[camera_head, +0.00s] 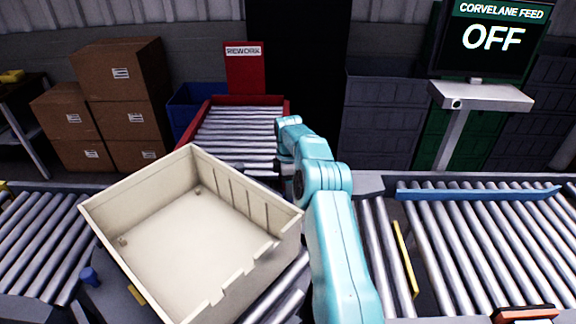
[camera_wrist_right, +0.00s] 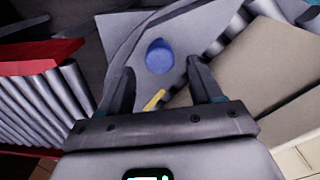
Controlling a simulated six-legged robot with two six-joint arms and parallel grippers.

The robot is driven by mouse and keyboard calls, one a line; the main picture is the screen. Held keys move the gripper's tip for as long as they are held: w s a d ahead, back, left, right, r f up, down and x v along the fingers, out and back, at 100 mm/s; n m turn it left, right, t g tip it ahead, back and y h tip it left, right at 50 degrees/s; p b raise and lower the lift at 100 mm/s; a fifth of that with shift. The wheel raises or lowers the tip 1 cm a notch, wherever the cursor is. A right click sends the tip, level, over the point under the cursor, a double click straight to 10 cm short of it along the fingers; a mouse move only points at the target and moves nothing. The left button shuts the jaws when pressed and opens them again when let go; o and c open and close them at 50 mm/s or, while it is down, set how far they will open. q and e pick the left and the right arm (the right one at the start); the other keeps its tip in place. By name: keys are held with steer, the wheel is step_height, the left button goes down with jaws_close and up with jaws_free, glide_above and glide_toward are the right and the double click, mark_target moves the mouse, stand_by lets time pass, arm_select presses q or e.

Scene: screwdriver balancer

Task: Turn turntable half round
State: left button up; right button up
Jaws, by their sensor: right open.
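The turntable (camera_head: 113,296) lies mostly hidden under a beige tote (camera_head: 190,235), with a grey edge showing at the front left. The tote stands askew to the conveyor, and its inside looks empty. A blue knob (camera_head: 89,276) shows near the tote's front left side. In the right wrist view, a blue knob (camera_wrist_right: 160,56) stands on a grey plate (camera_wrist_right: 122,32); I cannot tell if it is the same knob. My right gripper (camera_wrist_right: 160,68) is open, with the knob in line between its fingers but not gripped. My arm hides its fingers in the head view. My left gripper is not in view.
Roller conveyors lie at the left (camera_head: 40,240) and right (camera_head: 460,245). A red-framed rework conveyor (camera_head: 235,135) is behind the tote. A blue bar (camera_head: 480,192) lies along the right conveyor's far edge. A screen (camera_head: 492,38) reads OFF.

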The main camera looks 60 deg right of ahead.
step_height(320, 180, up, 14)
steer(key=p, duration=0.3)
steer(key=shift+f+p, duration=0.15)
steer(key=shift+p, duration=0.2)
